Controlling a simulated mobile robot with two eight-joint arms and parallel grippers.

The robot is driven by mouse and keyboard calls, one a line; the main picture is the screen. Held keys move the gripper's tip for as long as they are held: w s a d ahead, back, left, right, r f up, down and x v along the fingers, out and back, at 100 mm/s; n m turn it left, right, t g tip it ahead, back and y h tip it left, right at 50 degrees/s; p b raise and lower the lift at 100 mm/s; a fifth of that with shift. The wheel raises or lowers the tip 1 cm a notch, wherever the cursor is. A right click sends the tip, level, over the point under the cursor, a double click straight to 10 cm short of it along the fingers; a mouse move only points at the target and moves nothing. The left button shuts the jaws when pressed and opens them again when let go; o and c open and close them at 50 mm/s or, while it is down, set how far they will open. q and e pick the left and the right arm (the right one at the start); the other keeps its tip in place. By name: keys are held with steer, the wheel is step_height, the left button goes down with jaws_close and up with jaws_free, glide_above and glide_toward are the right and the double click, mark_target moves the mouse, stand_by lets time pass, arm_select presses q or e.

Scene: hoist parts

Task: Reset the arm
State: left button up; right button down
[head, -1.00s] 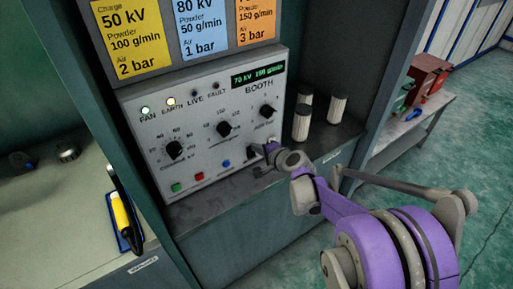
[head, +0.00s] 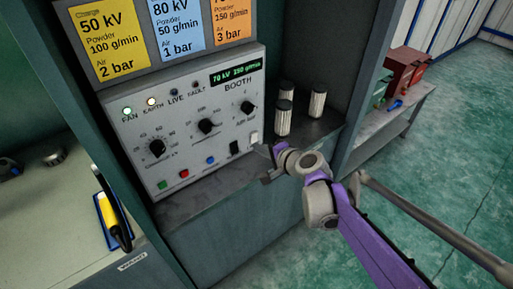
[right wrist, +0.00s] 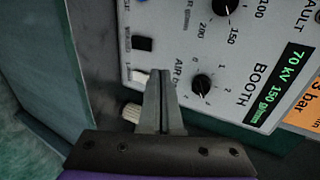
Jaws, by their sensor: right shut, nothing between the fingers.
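My right arm comes in from the right in the head view, and its gripper (head: 266,151) is in front of the lower right corner of the booth control panel (head: 190,140). In the right wrist view the gripper (right wrist: 160,75) is shut with nothing between its fingers. The fingers point at the panel near a black switch (right wrist: 143,43) and the air knob (right wrist: 201,84). In the head view a black switch (head: 234,147) and a white switch (head: 254,138) show just left of the gripper. I cannot tell whether it touches the panel. My left gripper is out of view.
White ribbed cylinders (head: 317,101) stand on the ledge right of the panel. A yellow-handled tool (head: 108,214) lies on the left bench. A bench (head: 395,125) with red boxes (head: 405,70) stands at the right. The green floor (head: 460,170) there is clear.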

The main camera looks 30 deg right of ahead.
stand_by(0.4)
steer(key=s+a+f+n+g+y+p, duration=0.1)
steer(key=s+a+f+n+g+p, duration=0.3)
steer(key=s+a+n, duration=0.75)
steer(key=s+a+f+n+g+h, duration=0.1)
steer(key=s+n, duration=0.1)
steer(key=s, duration=0.2)
steer(key=s+a+f+n+g+h, duration=0.1)
steer(key=s+a+n+g, duration=0.1)
steer(key=s, duration=0.3)
steer(key=shift+s+a+f+n+g+b, duration=0.2)
steer(key=shift+f+n+g+b, duration=0.15)
steer(key=shift+n, duration=0.4)
